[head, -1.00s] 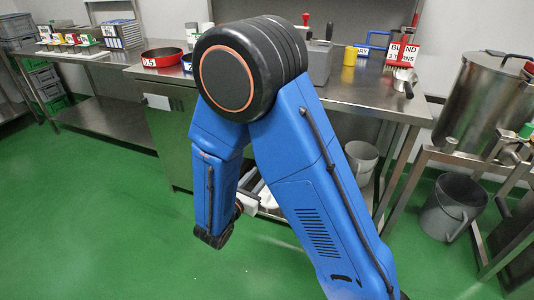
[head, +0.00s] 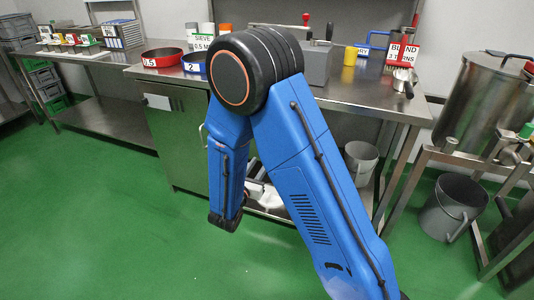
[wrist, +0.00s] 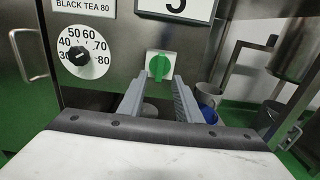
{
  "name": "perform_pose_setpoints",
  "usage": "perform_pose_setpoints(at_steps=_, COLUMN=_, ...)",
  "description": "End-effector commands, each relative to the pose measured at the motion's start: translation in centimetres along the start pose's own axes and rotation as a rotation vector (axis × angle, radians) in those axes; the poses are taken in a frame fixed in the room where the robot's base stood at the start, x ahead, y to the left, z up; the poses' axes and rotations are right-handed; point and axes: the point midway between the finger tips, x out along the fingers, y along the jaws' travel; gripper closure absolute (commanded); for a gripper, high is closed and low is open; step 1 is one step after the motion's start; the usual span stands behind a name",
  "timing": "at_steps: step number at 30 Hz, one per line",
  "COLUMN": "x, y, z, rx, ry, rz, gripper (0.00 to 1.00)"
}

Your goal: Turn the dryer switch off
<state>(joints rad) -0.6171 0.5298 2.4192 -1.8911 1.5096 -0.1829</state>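The dryer switch (wrist: 159,67) is a round green knob with an upright grip bar on a pale square plate. It is on the steel dryer front (wrist: 112,50), near the middle of the wrist view. My gripper (wrist: 158,86) is open and empty. Its two grey fingers point at the panel, with their tips just below and to either side of the knob. I cannot tell whether they touch the plate. In the head view my blue arm hides the switch and the fingers.
A white dial (wrist: 82,52) with a black knob is left of the switch, below a "BLACK TEA 80" label (wrist: 84,6). A dark-framed number sign (wrist: 176,8) is above the switch. A grey bucket (head: 453,207) stands right of the bench (head: 375,97). Green floor is clear at left.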

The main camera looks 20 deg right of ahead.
Motion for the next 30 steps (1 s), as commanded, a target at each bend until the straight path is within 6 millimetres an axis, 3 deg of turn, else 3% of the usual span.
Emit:
perform_pose_setpoints(at_steps=15, x=7.3, y=-0.1, z=0.0, rx=0.001, ry=0.0, rz=-0.002, gripper=0.69)
perform_pose_setpoints(at_steps=21, x=8.5, y=0.0, z=0.0, rx=0.0, ry=0.0, rz=-0.001, gripper=0.69)
perform_pose_setpoints(at_steps=30, x=8.7, y=0.0, z=0.0, rx=0.0, ry=0.0, rz=0.0, gripper=0.69)
